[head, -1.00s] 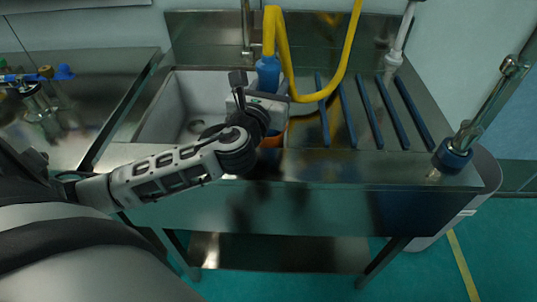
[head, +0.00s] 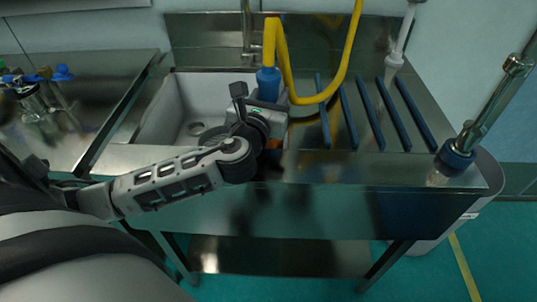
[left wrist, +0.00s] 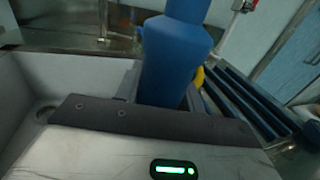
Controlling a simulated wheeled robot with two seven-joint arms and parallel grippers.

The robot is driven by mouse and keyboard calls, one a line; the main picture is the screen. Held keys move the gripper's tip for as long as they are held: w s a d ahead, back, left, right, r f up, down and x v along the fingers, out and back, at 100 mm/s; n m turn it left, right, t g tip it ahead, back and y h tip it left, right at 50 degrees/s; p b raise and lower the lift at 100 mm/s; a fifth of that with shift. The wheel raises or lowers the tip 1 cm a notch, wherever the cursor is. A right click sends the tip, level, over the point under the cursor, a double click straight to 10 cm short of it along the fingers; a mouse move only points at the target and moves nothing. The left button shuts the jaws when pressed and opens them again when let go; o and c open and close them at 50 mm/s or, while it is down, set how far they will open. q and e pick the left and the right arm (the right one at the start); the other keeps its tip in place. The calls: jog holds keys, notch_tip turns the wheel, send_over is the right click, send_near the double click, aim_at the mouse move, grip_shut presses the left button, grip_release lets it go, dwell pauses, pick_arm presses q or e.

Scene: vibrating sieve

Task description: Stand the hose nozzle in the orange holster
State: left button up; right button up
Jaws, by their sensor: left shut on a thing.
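The blue hose nozzle (head: 268,84) is upright at the front right of the sink basin, with the yellow hose rising from its top. My left gripper (head: 267,100) is shut on it. In the left wrist view the nozzle (left wrist: 175,60) stands up behind the dark edge of my gripper, and its lower end is hidden. The orange holster is largely or wholly hidden behind my left gripper and wrist, so I cannot tell whether the nozzle is inside it. My right gripper is not in view.
The sink basin (head: 185,95) lies left of the nozzle. Blue bars (head: 366,108) cover the drainboard to the right. The yellow hose (head: 345,60) loops above it. A metal fixture with a blue collar (head: 455,157) stands at the right front corner. Glassware stands on the left counter (head: 95,110).

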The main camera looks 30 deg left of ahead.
pick_arm(q)
jog(key=shift+f+b, duration=0.55)
jog(key=shift+f, duration=0.65)
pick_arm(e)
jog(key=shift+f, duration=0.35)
pick_arm(q)
jog(key=shift+f, duration=0.55)
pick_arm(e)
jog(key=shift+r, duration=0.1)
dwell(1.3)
pick_arm(q)
jog(key=o, duration=1)
jog(key=shift+o, duration=0.2)
jog(key=b+v, duration=0.1)
jog(key=v, duration=1.4)
jog(key=shift+s+d, duration=0.15)
jog(key=shift+s, duration=0.35)
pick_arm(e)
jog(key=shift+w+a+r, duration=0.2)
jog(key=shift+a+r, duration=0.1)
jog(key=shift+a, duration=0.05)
